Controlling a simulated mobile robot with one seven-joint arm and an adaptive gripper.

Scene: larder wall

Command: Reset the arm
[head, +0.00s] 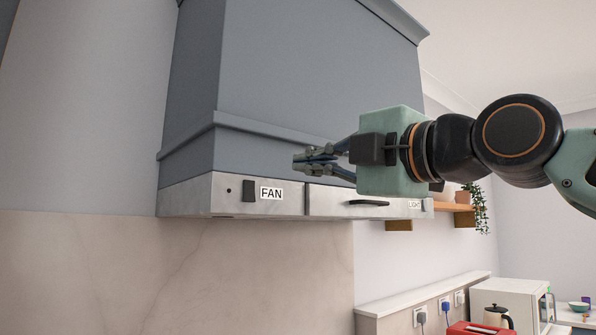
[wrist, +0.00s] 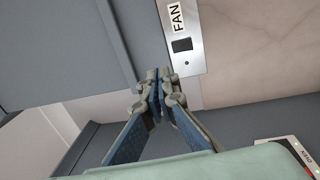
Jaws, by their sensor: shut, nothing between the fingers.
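My gripper (head: 302,160) is shut and empty, held in front of the grey range hood (head: 300,80). In the head view it points left, a little above the steel strip along the hood's lower edge. In the wrist view the fingertips (wrist: 158,80) meet, with nothing between them. My arm reaches in from the right, outstretched. A dark switch (head: 249,190) with the label FAN is on the strip, below and left of the fingertips; the FAN switch also shows in the wrist view (wrist: 182,45). The gap between fingertips and hood cannot be judged exactly.
A drawer-like panel with a dark handle (head: 368,203) and a LIGHT label (head: 414,205) are under my gripper. A shelf with a plant (head: 477,205), a white microwave (head: 508,303), a kettle (head: 497,316) and a red toaster (head: 478,329) are at right. The wall at left is bare.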

